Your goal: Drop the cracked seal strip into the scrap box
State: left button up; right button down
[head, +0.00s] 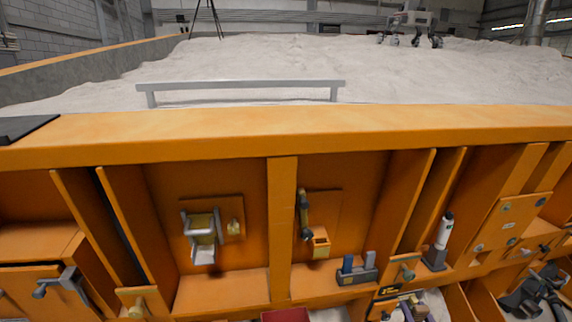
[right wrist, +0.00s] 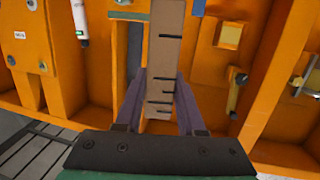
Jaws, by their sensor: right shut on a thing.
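The cracked seal strip (right wrist: 166,60) is a flat tan bar with several dark cross marks in the right wrist view. My right gripper (right wrist: 160,105) is shut on it, with a purple-grey finger on either side. The strip runs out past the fingertips to the top edge, where its end is cut off. My left gripper is not in view. I cannot clearly make out the scrap box; a red edge (head: 285,315) shows at the bottom of the head view.
The orange sandbed wall (head: 300,133) with upright ribs spans the head view. It carries a latch plate (head: 320,215), a blue-grey bracket (head: 356,270) and a white tube (head: 443,232). A dark claw-like object (head: 540,293) is at the lower right. Sand lies behind the wall.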

pick_arm(q)
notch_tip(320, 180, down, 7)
jog(key=b, duration=0.5)
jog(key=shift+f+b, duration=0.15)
jog(key=shift+b, duration=0.2)
pick_arm(e)
jog(key=s+a+f, duration=1)
jog(key=a+f, duration=0.2)
jog(key=f, duration=0.1)
jog(key=shift+s+a+f+n+y, duration=0.25)
jog(key=shift+s+f+n+y, duration=0.05)
jog(key=shift+s+f, duration=0.05)
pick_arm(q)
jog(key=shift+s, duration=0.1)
pick_arm(e)
jog(key=shift+a, duration=0.1)
